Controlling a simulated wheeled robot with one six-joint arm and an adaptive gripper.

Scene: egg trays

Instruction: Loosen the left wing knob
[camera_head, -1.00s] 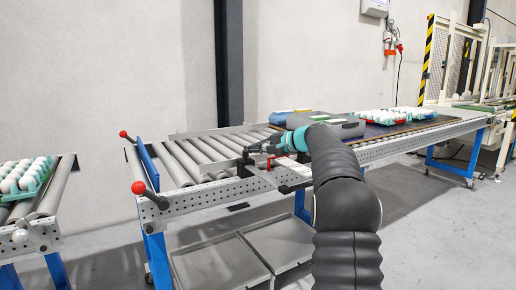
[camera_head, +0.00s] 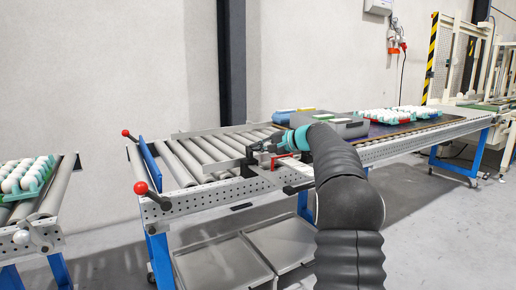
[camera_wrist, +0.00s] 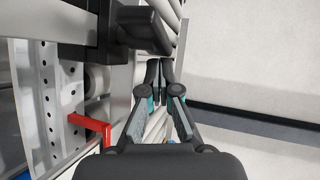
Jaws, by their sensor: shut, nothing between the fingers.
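My gripper (camera_head: 262,148) is at the conveyor's near side rail, beside a small black knob-like part (camera_head: 247,166) on that rail. I take this part for the left wing knob, but its wings are too small to make out. In the wrist view my gripper (camera_wrist: 160,68) has its fingertips together with nothing between them. A black block-like part (camera_wrist: 146,30) lies just beyond and left of the tips, on a metal bar. It looks close to the tips; I cannot tell whether they touch.
A red bracket (camera_wrist: 92,127) is left of the fingers. The roller conveyor (camera_head: 205,196) carries a grey case (camera_head: 345,127) and egg trays (camera_head: 385,121). Red-ball levers (camera_head: 140,188) stand at its left end. Another conveyor with eggs (camera_head: 60,205) is across a gap.

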